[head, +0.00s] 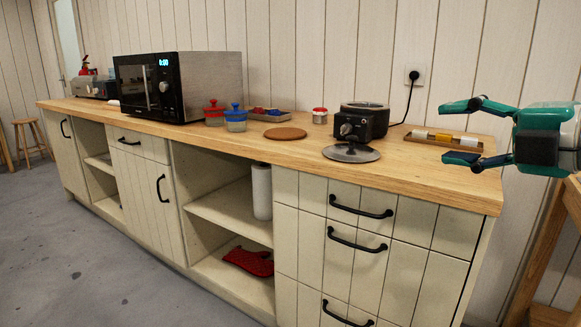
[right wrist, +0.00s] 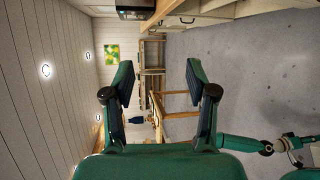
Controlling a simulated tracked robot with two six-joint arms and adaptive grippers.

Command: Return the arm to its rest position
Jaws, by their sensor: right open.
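My right gripper (head: 462,132) comes in from the right edge in the head view, in front of the counter's right end. Its two green fingers with dark pads point left and stand wide apart, with nothing between them. In the right wrist view the same gripper (right wrist: 158,85) is open and empty, apart from any object. My left gripper is not in the head view.
A long wooden counter (head: 440,176) bears a microwave (head: 180,85), red and blue jars, a round brown mat (head: 285,133), a dark pot device (head: 363,122) and a tray of small blocks (head: 443,138). A wooden stand (head: 535,250) is at the right. Floor in front is clear.

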